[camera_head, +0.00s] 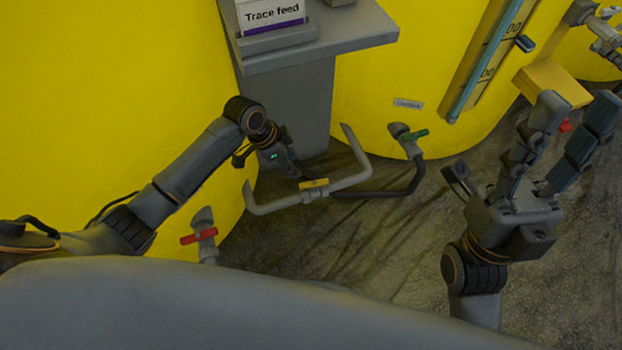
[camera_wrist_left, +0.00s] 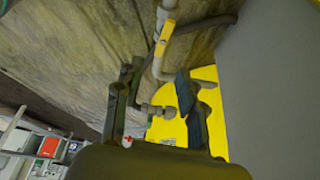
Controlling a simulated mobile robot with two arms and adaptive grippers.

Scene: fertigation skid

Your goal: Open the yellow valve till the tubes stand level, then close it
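The yellow valve handle (camera_head: 313,183) sits on a grey pipe (camera_head: 348,182) low between two yellow tanks and looks roughly in line with the pipe. It also shows in the left wrist view (camera_wrist_left: 165,36), beyond the fingertips. My left gripper (camera_head: 287,163) is just behind the handle in the head view; in the left wrist view its fingers (camera_wrist_left: 154,76) are apart, with pipe seen between them and nothing held. My right gripper (camera_head: 567,135) is open and empty at the right. One teal tube (camera_head: 485,67) stands on a marked board; its level is unclear and its top is cut off.
A red-handled valve (camera_head: 198,236) is at the left tank and a green-handled valve (camera_head: 412,134) at the right tank. A grey stand (camera_head: 335,45) with a "Trace feed" sign rises behind my left gripper. A yellow block (camera_head: 552,84) is behind my right fingers.

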